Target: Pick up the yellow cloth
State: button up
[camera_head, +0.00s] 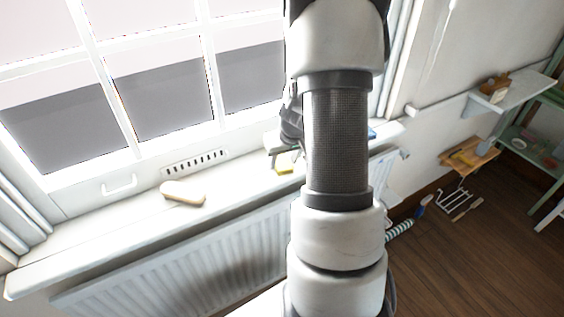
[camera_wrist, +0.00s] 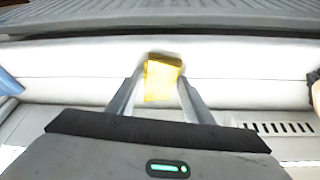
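The yellow cloth (camera_head: 285,164) lies on the white window sill, just left of my arm. In the wrist view the small folded yellow cloth (camera_wrist: 162,80) shows between the tips of my two fingers. My gripper (camera_wrist: 161,82) is open, with the fingers spread on either side of the cloth. I cannot tell whether the fingertips touch it. In the head view my gripper (camera_head: 284,155) is partly hidden behind my arm, low over the sill at the cloth.
A beige oblong object (camera_head: 182,194) lies on the sill (camera_head: 120,226) to the left. A blue object (camera_wrist: 8,84) shows at the wrist view's left edge. The window stands behind the sill and a radiator (camera_head: 190,268) below it. Shelves (camera_head: 515,92) stand at right.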

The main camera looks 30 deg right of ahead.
aim_at(284, 161)
jog(key=c, duration=0.6)
jog(key=shift+o, duration=0.2)
notch_tip(284, 161, up, 10)
jog(key=p, duration=0.2)
